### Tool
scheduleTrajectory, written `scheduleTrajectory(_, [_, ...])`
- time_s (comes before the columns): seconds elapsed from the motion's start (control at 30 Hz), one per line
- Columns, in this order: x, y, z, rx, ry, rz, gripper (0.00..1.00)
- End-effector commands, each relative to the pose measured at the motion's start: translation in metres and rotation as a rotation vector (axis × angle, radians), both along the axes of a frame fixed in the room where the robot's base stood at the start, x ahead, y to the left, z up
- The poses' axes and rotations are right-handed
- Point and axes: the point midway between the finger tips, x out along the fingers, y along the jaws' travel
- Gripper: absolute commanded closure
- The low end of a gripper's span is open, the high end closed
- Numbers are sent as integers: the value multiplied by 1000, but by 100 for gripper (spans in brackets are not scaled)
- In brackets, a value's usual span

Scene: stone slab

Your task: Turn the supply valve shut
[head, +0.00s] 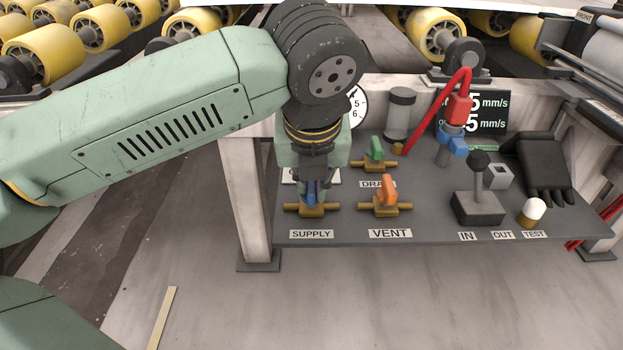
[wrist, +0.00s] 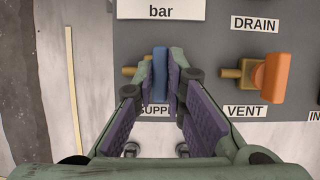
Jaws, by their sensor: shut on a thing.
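The supply valve has a brass body (head: 292,209) on the dark panel, just above the SUPPLY label. Its blue handle (wrist: 160,74) shows in the wrist view between the purple-padded fingers of my gripper (wrist: 161,78). The handle's long side runs up and down that picture, across the brass pipe. My gripper (head: 313,190) points down at the valve from above and is shut on the handle. In the head view the fingers hide most of the handle. The fingers partly cover the SUPPLY label (wrist: 154,110) in the wrist view.
The orange-handled vent valve (head: 386,192) stands close to the right. The green-handled drain valve (head: 374,154) is behind it. A gauge (head: 357,106) is partly hidden by my arm. A black lever (head: 478,190) and white-topped test button (head: 533,210) are farther right. A table leg (head: 243,190) stands left.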

Motion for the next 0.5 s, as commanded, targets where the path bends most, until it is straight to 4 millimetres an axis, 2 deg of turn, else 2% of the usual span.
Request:
scheduleTrajectory(0.03, [-1, -1, 0, -2, 3, -1, 86])
scheduleTrajectory(0.3, [0, 0, 0, -1, 1, 0, 68])
scheduleTrajectory(0.5, [0, 0, 0, 0, 1, 0, 68])
